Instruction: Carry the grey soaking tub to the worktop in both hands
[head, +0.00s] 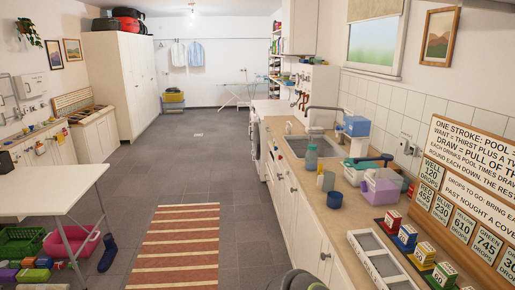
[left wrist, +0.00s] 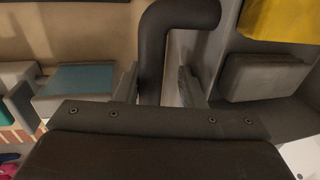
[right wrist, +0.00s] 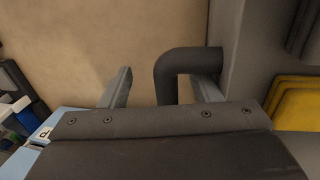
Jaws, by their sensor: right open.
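The grey tub's wall (right wrist: 232,60) shows at the right of the right wrist view. Its dark bent handle (right wrist: 166,72) stands between the fingers of my right gripper (right wrist: 163,87), which is open with a gap on the left. In the left wrist view another dark handle (left wrist: 160,45) of the tub stands between the fingers of my left gripper (left wrist: 160,87). It is close to the left finger, and whether the jaws press on it is unclear. The tub holds a yellow item (left wrist: 285,18) and a grey block (left wrist: 262,77). The worktop (head: 333,222) runs along the right in the head view.
A sink (head: 312,146), bottles, a lilac container (head: 380,190), small numbered boxes (head: 405,238) and a white tray (head: 378,262) occupy the worktop. A white table (head: 50,190) stands at left with crates below. The floor (head: 200,165) between is mostly clear, with a striped rug (head: 182,245).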

